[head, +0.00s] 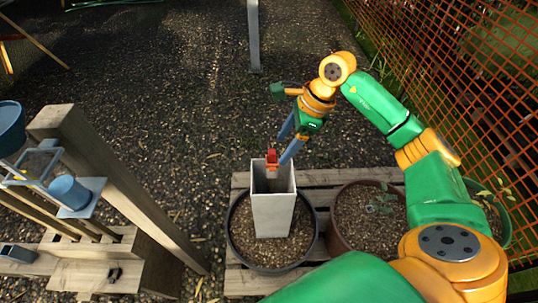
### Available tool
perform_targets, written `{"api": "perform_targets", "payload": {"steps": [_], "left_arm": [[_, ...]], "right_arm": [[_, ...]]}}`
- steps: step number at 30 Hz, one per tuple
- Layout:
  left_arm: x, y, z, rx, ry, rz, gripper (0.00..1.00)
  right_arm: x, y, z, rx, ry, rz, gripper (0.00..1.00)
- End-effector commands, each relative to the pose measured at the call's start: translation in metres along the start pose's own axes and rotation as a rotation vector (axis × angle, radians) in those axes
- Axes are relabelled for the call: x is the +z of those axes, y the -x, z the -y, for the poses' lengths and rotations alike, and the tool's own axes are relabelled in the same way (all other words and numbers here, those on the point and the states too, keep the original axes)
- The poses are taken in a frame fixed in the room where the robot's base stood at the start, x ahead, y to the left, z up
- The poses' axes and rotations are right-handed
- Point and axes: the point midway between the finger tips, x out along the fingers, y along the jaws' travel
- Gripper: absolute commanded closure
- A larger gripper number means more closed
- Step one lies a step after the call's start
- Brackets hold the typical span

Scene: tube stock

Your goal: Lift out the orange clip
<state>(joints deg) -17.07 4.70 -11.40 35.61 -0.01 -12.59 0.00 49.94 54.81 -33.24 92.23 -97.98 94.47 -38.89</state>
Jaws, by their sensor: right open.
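An orange-red clip (272,155) shows at the top opening of a tall grey square tube (272,215). The tube stands upright in a dark round pot of soil. My right gripper (282,151) is open, with its blue fingers reaching down from the upper right to the clip and the tube's rim. I cannot tell whether the fingers touch the clip. The lower part of the clip and the inside of the tube are mostly hidden. My left gripper is not in view.
A brown pot (345,222) with a small plant stands right of the tube, on a wooden pallet (238,281). A wooden frame (110,180) and a blue cup (69,192) on a tray are at the left. Orange mesh fencing (480,70) runs along the right. Open gravel lies beyond.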

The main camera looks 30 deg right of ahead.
Motion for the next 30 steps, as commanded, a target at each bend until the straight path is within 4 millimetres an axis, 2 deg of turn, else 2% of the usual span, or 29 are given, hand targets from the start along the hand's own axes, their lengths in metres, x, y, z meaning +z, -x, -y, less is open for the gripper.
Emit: {"api": "perform_targets", "payload": {"steps": [7, 10, 15, 21, 24, 30], "left_arm": [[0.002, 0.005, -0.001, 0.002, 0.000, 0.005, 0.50], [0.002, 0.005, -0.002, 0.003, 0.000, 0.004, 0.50], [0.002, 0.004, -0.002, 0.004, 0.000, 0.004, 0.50], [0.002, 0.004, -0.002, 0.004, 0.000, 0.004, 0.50], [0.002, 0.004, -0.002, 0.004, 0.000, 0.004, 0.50], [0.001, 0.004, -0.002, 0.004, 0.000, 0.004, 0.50]], "right_arm": [[-0.001, -0.046, 0.004, 0.006, 0.001, 0.004, 0.22], [-0.001, -0.053, 0.004, 0.003, 0.000, 0.004, 0.22], [-0.001, -0.053, 0.004, 0.003, 0.001, 0.005, 0.22], [-0.001, -0.053, 0.004, 0.003, 0.001, 0.006, 0.77], [-0.001, -0.053, 0.004, 0.003, 0.001, 0.006, 1.00], [0.000, -0.053, 0.004, 0.003, 0.001, 0.006, 1.00]]}}
